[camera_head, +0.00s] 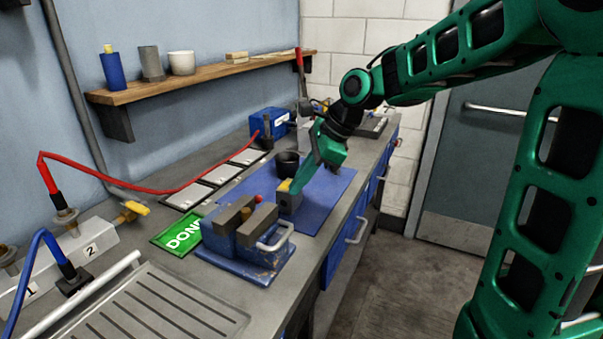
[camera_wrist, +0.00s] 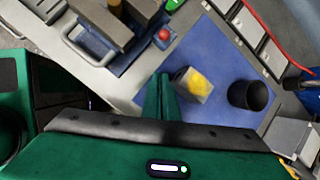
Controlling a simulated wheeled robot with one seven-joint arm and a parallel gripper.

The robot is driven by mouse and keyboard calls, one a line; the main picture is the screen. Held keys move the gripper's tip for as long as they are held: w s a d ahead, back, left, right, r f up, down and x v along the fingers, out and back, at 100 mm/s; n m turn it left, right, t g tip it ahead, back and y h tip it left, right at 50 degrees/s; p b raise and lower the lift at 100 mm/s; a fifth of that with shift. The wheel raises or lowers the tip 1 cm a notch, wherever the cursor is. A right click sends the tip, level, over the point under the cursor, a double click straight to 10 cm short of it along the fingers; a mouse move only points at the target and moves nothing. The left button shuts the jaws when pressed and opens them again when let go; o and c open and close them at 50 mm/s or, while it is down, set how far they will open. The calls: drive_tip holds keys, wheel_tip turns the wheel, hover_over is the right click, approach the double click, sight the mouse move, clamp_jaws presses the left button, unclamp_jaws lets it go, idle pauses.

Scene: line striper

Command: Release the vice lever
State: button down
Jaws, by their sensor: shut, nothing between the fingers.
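The blue-and-grey vice (camera_head: 247,246) stands on the bench in the head view, with a pale bar handle (camera_head: 276,238) on its right side. In the wrist view the vice (camera_wrist: 105,30) is at the top left, with its handle (camera_wrist: 84,46). A red knob (camera_head: 258,199) shows by the vice jaws, also in the wrist view (camera_wrist: 164,35). My gripper (camera_head: 299,184) is shut and empty. Its fingers (camera_wrist: 165,80) point down over the blue mat, apart from the vice, beside a grey block with a yellow top (camera_wrist: 194,84).
A black cup (camera_head: 287,163) stands on the blue mat (camera_head: 325,188) behind the block. A green DONE sign (camera_head: 180,237) lies left of the vice. A red hose (camera_head: 150,190) runs along the wall side. A drainer (camera_head: 150,305) is at the front.

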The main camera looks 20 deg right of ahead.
drive_tip(key=x, duration=0.4)
drive_tip(key=shift+w+a+f, duration=0.1)
drive_tip(key=shift+a+f, duration=0.1)
drive_tip(key=shift+a, duration=0.15)
drive_tip(key=shift+w+a+r, duration=0.1)
drive_tip(key=shift+a+r, duration=0.1)
drive_tip(key=shift+a, duration=0.35)
drive_tip(key=shift+w+a+r, duration=0.1)
drive_tip(key=shift+a+r, duration=0.05)
drive_tip(key=shift+a, duration=0.45)
drive_tip(key=shift+w+a+r, duration=0.1)
drive_tip(key=shift+a+r, duration=0.1)
drive_tip(key=shift+a, duration=0.35)
drive_tip(key=shift+a, duration=0.1)
